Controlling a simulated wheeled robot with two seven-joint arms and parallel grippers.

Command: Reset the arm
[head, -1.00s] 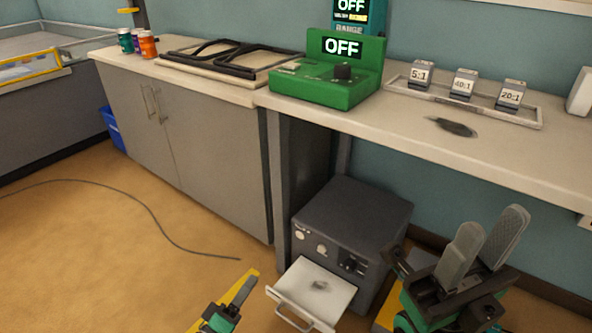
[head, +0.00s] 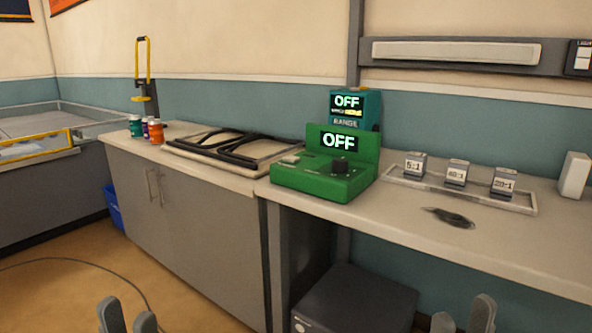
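My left gripper (head: 128,318) shows at the bottom left edge of the head view, with two grey fingertips apart and nothing between them. My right gripper (head: 463,318) shows at the bottom right, with its two grey fingers apart and empty. Both are low in front of the bench, touching nothing that I can see. Their wrists and arms are below the picture. A green control box (head: 325,180) with a knob stands on the bench and its screen reads OFF. A teal unit (head: 366,107) behind it, labelled RANGE, also reads OFF.
The bench (head: 385,215) carries a black-framed panel (head: 215,146), several small bottles (head: 156,132), a tray with three ratio blocks (head: 455,173) and a dark flat piece (head: 450,217). A dark cabinet (head: 355,300) stands beneath. A yellow-handled stand (head: 142,62) rises at back left.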

